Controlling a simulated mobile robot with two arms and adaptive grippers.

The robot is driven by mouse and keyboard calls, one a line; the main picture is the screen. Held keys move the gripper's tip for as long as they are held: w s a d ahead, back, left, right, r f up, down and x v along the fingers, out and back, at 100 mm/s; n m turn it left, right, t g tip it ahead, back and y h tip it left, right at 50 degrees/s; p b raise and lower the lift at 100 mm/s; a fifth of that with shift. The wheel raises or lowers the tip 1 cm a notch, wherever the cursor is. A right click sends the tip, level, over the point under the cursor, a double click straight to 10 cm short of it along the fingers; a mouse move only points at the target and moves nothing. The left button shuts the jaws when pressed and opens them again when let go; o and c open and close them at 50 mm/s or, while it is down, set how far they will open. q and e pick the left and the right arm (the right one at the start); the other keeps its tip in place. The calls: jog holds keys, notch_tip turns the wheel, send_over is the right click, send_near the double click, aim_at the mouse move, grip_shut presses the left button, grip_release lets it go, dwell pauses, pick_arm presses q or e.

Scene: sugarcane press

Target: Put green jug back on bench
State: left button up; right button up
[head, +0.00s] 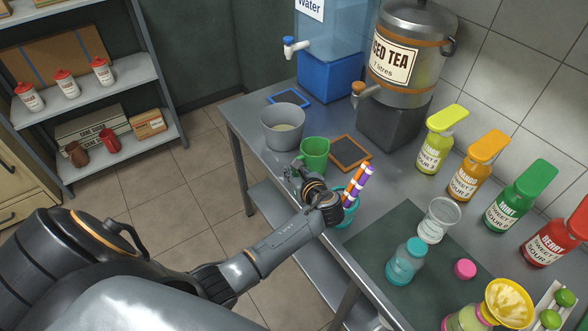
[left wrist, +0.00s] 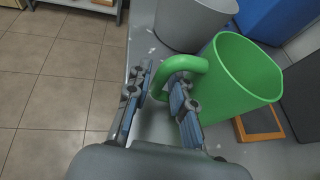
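The green jug (head: 316,151) looks upright on the bench (head: 262,110) near its left edge, in the head view. The jug (left wrist: 238,82) is large in the left wrist view, with its handle (left wrist: 180,64) pointing toward my gripper. My left gripper (head: 294,172) is at the jug's near side. In the left wrist view, its two fingers (left wrist: 160,95) are apart, one on each side of the handle, with a gap showing between them. The lower part of the jug is partly hidden by a finger. My right gripper is not in view.
A grey bucket (head: 284,128) stands just behind the jug, and an orange-framed dark mat (head: 350,153) lies to its right. A teal cup (head: 349,214) with striped straws is close to my left wrist. Bottles and the iced tea dispenser (head: 404,60) line the wall.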

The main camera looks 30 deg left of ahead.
pick_arm(q)
jog(key=shift+o, duration=0.2)
jog(key=shift+r, duration=0.1)
jog(key=v, duration=1.2)
